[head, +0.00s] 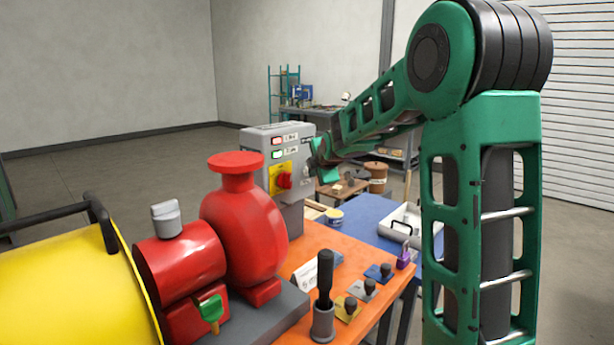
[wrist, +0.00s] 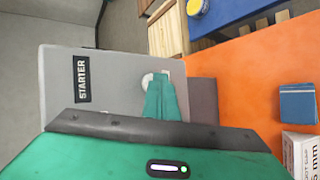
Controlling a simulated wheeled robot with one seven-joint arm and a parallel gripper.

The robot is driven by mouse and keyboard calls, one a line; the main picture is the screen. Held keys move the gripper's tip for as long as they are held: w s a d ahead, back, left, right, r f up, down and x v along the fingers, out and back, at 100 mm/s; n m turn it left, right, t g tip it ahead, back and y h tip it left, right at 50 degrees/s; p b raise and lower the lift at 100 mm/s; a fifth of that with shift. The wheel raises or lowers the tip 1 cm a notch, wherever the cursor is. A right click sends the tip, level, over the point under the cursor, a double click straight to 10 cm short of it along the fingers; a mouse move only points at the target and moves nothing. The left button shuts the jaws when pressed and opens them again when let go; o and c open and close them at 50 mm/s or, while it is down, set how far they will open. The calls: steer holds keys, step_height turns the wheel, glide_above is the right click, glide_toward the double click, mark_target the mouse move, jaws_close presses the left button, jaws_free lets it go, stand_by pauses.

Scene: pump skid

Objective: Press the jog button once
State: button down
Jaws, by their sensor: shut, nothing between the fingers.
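The grey starter box (head: 296,170) stands on a post at the far end of the orange bench in the head view. It also fills the middle of the wrist view, with a black STARTER label (wrist: 82,79). A pale round button (wrist: 147,80) shows on its face, partly hidden behind my fingers; its marking is not readable. My gripper (head: 317,150) is at the box's right part in the head view. In the wrist view its green fingers (wrist: 164,92) are together, empty, and overlap the button. Whether they touch it I cannot tell.
The box also carries lit indicators (head: 277,142) and a red rotary switch (head: 284,181) on a yellow plate. A red pump (head: 245,225) stands in front of it. Several small knobbed pieces and a black-handled tool (head: 324,280) stand on the orange bench (head: 318,240).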

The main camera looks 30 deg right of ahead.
steer(key=shift+s, duration=0.1)
steer(key=shift+s+d, duration=0.25)
steer(key=shift+s, duration=0.45)
steer(key=s, duration=0.1)
steer(key=s+d, duration=0.1)
steer(key=s, duration=0.2)
steer(key=shift+s+d, duration=0.4)
stand_by(0.8)
